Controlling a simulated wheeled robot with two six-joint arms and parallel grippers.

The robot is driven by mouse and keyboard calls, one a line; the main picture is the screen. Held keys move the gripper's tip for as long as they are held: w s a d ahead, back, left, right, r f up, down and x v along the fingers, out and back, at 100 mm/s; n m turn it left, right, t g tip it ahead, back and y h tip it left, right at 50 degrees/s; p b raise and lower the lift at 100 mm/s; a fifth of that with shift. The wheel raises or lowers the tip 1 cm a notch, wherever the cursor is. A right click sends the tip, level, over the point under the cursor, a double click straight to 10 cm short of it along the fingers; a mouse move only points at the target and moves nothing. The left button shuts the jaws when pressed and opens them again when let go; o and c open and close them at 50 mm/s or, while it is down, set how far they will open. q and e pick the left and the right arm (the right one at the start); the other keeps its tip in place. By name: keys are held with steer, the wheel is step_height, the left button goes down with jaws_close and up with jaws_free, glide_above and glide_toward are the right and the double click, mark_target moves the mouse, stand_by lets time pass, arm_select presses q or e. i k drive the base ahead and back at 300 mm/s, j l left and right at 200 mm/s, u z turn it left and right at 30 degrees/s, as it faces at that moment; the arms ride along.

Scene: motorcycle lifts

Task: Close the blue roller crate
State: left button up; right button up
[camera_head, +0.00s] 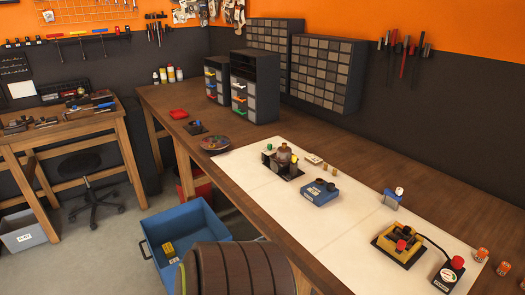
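The blue roller crate (186,215) stands low, in front of the long wooden bench, at the bottom middle of the view. Its top looks open, and I see down into it. A small yellow item (168,249) is inside. A dark handle (144,250) shows on its left side. A dark brown, ribbed, curved thing (235,272) covers its near right part; I cannot tell whether this belongs to the crate. The crate's lower part is cut off or hidden. Neither of my grippers is in view.
The wooden bench (350,160) runs along the right, with a white mat (300,218) holding several small parts. A red bin (196,184) is under the bench. A stool (82,162) and a grey bin (22,238) stand left. Floor (95,262) left of the crate is clear.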

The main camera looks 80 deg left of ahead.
mark_target(183, 225)
steer(key=k+l+u, duration=0.25)
steer(key=k+u, duration=0.2)
steer(key=k, duration=0.2)
steer(key=u, duration=2.8)
steer(key=i+j+z, duration=0.15)
steer(key=i, duration=0.35)
steer(key=i+j+z, duration=0.15)
steer(key=i, duration=0.35)
